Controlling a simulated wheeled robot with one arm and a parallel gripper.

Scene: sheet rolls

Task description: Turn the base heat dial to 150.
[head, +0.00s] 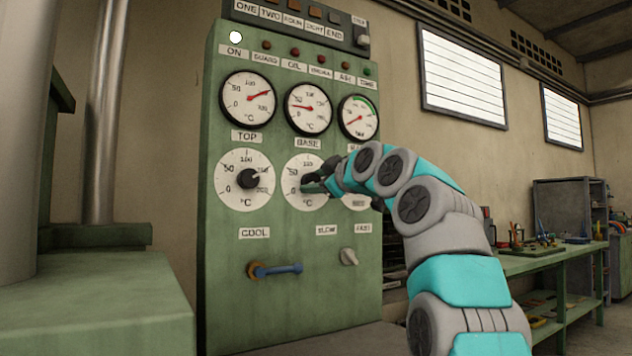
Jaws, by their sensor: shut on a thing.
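The base heat dial (293,172) is a white round scale below the BASE label (308,143) on the green control panel (232,318). Its marks for 0, 50 and 100 show on the left and top. My gripper (312,186) is shut on its knob at the middle of the scale. The fingers and wrist cover the knob, its pointer and the scale's right side, so the setting cannot be read. The base gauge (308,108) above has a red needle pointing left, near 50.
The top dial (243,180) with its black knob is just left. My arm covers much of the dial on the right. A blue-handled lever (275,270) and a small grey switch (349,256) sit below. A green workbench (545,262) with tools stands at right.

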